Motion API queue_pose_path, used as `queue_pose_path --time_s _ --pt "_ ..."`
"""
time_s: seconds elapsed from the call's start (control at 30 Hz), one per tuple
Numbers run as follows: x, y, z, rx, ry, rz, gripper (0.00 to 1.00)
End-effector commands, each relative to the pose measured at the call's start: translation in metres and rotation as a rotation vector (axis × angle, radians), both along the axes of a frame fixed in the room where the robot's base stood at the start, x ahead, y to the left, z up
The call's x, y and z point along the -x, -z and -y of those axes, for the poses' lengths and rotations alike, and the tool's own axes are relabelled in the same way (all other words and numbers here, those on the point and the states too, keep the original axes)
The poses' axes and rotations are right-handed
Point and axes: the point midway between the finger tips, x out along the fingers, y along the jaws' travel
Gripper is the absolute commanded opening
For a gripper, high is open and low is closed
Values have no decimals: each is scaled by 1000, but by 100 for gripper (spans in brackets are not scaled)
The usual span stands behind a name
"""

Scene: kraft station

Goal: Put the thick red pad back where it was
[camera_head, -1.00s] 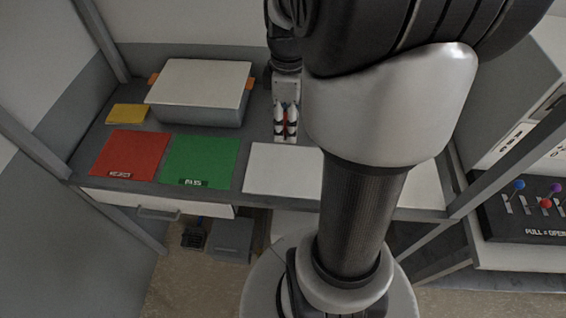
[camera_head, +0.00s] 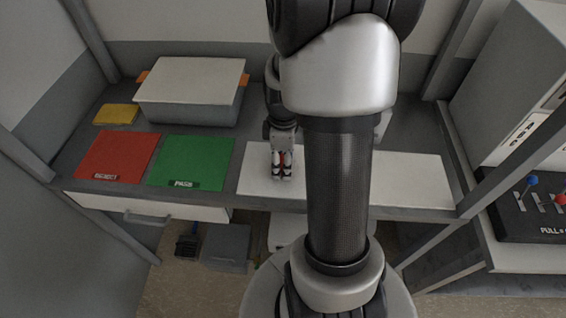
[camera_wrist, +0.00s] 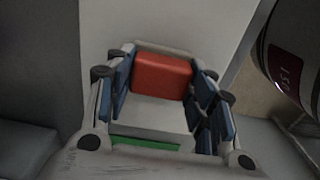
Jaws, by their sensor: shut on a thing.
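The thick red pad (camera_wrist: 162,75) is a small red block between the blue-lined fingers of my gripper (camera_wrist: 165,84) in the wrist view. My gripper is shut on it. In the head view my gripper (camera_head: 281,174) points down over the left part of the white mat (camera_head: 258,180), and a bit of red shows between its fingers. I cannot tell whether the pad touches the mat. A thin green strip (camera_wrist: 145,143) shows between the fingers nearer the palm in the wrist view.
A red mat (camera_head: 117,155) and a green mat (camera_head: 195,160) lie left of the white mat. Behind them are a lidded grey bin (camera_head: 190,105) and a yellow pad (camera_head: 116,114). A lever panel (camera_head: 535,207) stands at the right. My arm hides part of the table.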

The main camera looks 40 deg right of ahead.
Motion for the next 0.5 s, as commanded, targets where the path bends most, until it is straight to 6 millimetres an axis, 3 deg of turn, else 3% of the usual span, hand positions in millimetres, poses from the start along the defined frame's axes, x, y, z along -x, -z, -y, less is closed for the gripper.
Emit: queue_pose_path --time_s 0.07,0.27,0.3,0.5 --pt "0 1 0 1 0 2 20" --pt "0 1 0 1 0 1 19" --pt "0 1 0 1 0 1 51" --pt "0 1 0 1 0 1 65"
